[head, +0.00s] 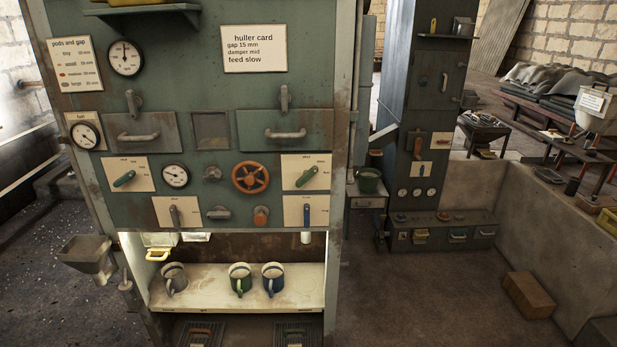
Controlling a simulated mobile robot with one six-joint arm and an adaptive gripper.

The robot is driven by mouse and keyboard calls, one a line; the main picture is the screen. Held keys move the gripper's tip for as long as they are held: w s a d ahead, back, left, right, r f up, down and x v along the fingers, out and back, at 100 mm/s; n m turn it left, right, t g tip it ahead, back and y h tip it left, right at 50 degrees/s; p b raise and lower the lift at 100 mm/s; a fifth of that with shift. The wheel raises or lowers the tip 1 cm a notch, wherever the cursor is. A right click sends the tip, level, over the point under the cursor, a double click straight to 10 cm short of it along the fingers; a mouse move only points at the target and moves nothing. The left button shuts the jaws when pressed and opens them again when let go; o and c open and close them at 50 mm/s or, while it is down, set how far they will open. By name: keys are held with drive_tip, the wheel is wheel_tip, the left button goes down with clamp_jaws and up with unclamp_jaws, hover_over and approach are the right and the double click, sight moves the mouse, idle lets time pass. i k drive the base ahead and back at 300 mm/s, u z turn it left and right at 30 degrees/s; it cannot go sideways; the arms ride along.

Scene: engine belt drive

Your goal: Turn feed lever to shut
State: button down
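The green machine panel (205,140) fills the left half of the head view. Several levers sit on white label cards. A green lever (306,178) at the panel's right slants from lower left to upper right; its card's small print may read "shut" at the top, but I cannot be sure. A second green lever (124,178) at the left also slants up to the right. I cannot tell for certain which is the feed lever. My gripper is not in view.
An orange handwheel (250,177) and a small gauge (175,175) sit between the green levers. A huller card (254,48) reads "feed slow". Several mugs stand on the lit shelf (210,299) below. A hopper (89,256) juts out at left.

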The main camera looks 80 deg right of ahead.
sight(307, 175)
drive_tip(key=z, duration=0.05)
drive_tip(key=k, duration=0.8)
drive_tip(key=z, duration=2.3)
